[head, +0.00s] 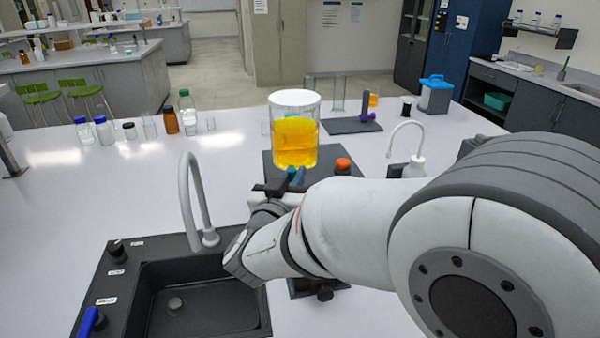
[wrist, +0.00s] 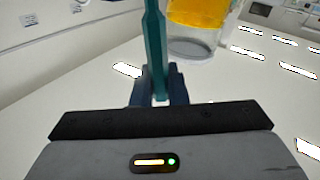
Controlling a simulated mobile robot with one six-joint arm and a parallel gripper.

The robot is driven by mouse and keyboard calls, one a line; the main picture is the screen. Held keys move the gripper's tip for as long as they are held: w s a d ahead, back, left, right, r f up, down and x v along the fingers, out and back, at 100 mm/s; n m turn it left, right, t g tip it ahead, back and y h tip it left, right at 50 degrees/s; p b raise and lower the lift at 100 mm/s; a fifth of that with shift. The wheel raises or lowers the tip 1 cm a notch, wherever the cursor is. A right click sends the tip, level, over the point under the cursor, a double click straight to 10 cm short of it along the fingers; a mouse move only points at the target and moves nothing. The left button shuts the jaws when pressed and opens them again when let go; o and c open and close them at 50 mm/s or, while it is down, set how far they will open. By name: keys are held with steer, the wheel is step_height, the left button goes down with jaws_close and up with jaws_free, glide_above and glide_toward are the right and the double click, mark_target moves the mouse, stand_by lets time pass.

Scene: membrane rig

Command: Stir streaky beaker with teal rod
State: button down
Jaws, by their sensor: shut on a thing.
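The streaky beaker (head: 295,135) is large and clear, with uneven yellow-orange liquid and a pale top. It stands just beyond my gripper (head: 294,176) in the head view. In the wrist view the beaker (wrist: 197,22) is at the top, right of centre, partly cut off. The teal rod (wrist: 154,45) runs up and down between the dark blue fingers of my gripper (wrist: 158,86), which is shut on it. The rod appears beside the beaker in that view, with a gap between them. Its upper end is out of frame; in the head view the rod is mostly hidden.
A dark sink (head: 200,300) with a grey tap (head: 190,205) lies at front left. Several bottles, including a brown one (head: 171,121), stand at the back left.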

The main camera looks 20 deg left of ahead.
steer(key=shift+w+d+f+b, duration=0.2)
steer(key=shift+d+f+b, duration=0.1)
steer(key=shift+f+b, duration=1.2)
steer(key=shift+w+d+f+b, duration=0.15)
steer(key=shift+d+f+b, duration=0.1)
steer(key=shift+f+b, duration=1.25)
steer(key=shift+w+d+f+b, duration=0.25)
steer(key=shift+f+b, duration=0.75)
steer(key=shift+f, duration=0.95)
steer(key=shift+d, duration=0.2)
